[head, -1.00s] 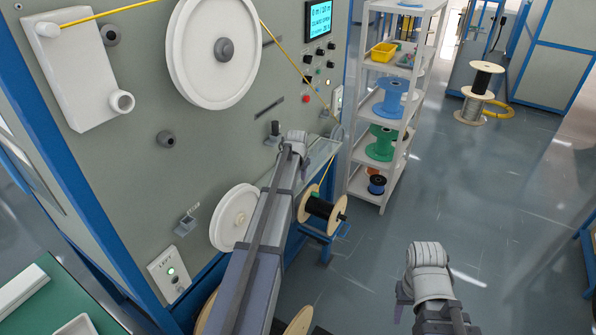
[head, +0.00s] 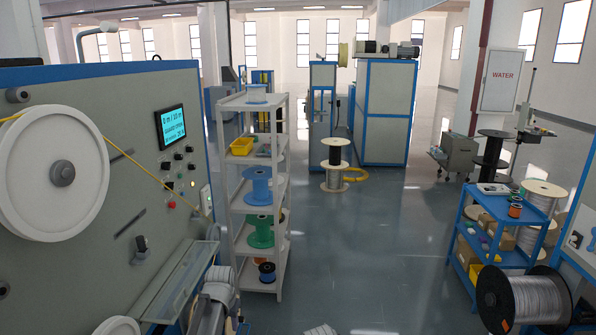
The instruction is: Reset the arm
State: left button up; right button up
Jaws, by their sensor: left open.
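My left arm shows at the bottom of the head view, left of centre, in front of the grey machine panel (head: 100,215). Its grey wrist is beside the panel's clear-topped ledge, and my left gripper (head: 238,318) is low in the picture, partly cut off by the bottom edge. It is open, and I see nothing held in it. Only a small pale piece of my right arm shows at the bottom middle; its gripper is out of the picture.
A white shelf rack (head: 284,215) with coloured spools stands just right of the panel. A blue cart (head: 467,213) and a large cable reel (head: 493,300) are at the right. Stacked spools (head: 335,165) stand further back. The floor between is clear.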

pick_arm(q)
jog(key=s+d+f+g, duration=0.1)
jog(key=s+d, duration=0.6)
jog(key=s, duration=0.5)
jog(key=s+d+f+m+g+b, duration=0.1)
jog(key=s+d+g, duration=0.1)
jog(key=s+d, duration=0.6)
jog(key=s, duration=0.3)
jog(key=shift+s+d+f+b, duration=0.25)
jog(key=shift+s+b, duration=0.05)
jog(key=shift+s, duration=0.1)
jog(key=shift+d, duration=0.1)
